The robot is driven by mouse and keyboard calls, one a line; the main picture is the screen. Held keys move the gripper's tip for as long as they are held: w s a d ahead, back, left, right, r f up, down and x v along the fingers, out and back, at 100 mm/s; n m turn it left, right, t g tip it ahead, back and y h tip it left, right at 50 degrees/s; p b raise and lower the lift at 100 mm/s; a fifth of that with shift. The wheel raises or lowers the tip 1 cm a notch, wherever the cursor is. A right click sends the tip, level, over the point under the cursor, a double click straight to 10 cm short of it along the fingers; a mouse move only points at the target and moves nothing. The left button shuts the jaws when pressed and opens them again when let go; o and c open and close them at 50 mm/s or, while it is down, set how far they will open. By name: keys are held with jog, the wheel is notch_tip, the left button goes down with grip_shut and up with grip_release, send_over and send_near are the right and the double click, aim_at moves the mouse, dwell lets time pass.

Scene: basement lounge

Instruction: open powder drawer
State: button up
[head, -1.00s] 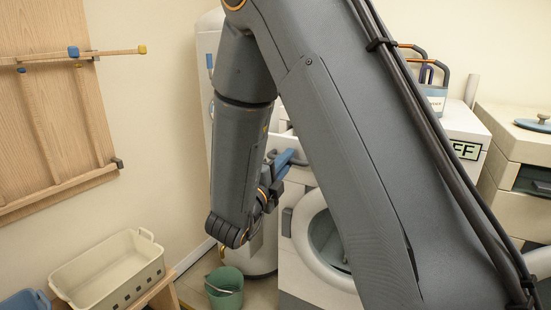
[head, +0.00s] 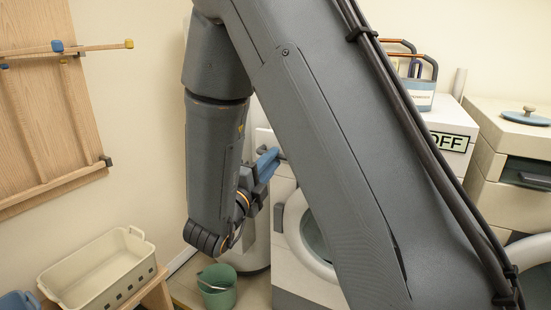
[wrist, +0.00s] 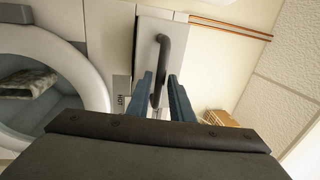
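The powder drawer (wrist: 147,45) shows in the wrist view as a pale front panel with a dark curved bar handle (wrist: 162,58). My gripper (wrist: 161,82) is open, with one blue finger on each side of the handle's near end. I see a gap between the handle and the fingers. The drawer front looks flush with the machine, though its edges are partly hidden. In the head view my gripper (head: 266,164) is at the upper left of the washing machine (head: 292,268), and it and my arm hide most of the drawer.
The round door opening (wrist: 45,92) is left of the drawer in the wrist view, with grey cloth (wrist: 28,83) inside. A green bucket (head: 217,292) stands on the floor, and a cream basket (head: 105,270) sits at the lower left. Copper pipes (wrist: 230,31) run along the wall.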

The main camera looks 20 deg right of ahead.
jog(key=v, duration=0.5)
jog(key=shift+b, duration=0.3)
jog(key=w+a+f+n+g+y+p, duration=0.1)
jog(key=a+f+n+g+y+p, duration=0.1)
jog(key=f+n+y, duration=0.35)
jog(key=w+a+f+n+g+y+p, duration=0.1)
jog(key=w+a+f+n+g+y, duration=0.15)
jog(key=n+y, duration=0.55)
jog(key=s+d+n+g+p, duration=0.1)
jog(key=s+d+n+g, duration=0.1)
jog(key=s, duration=0.6)
jog(key=s+d+f+n+g+p, duration=0.1)
jog(key=s+d+n+g, duration=0.2)
jog(key=s+n, duration=0.4)
jog(key=s+d+n+g, duration=0.2)
jog(key=s+n+g, duration=0.2)
jog(key=s, duration=0.6)
jog(key=shift+d+f+g+y+p, duration=0.2)
jog(key=shift+g+y+p, duration=0.15)
jog(key=shift+p, duration=0.05)
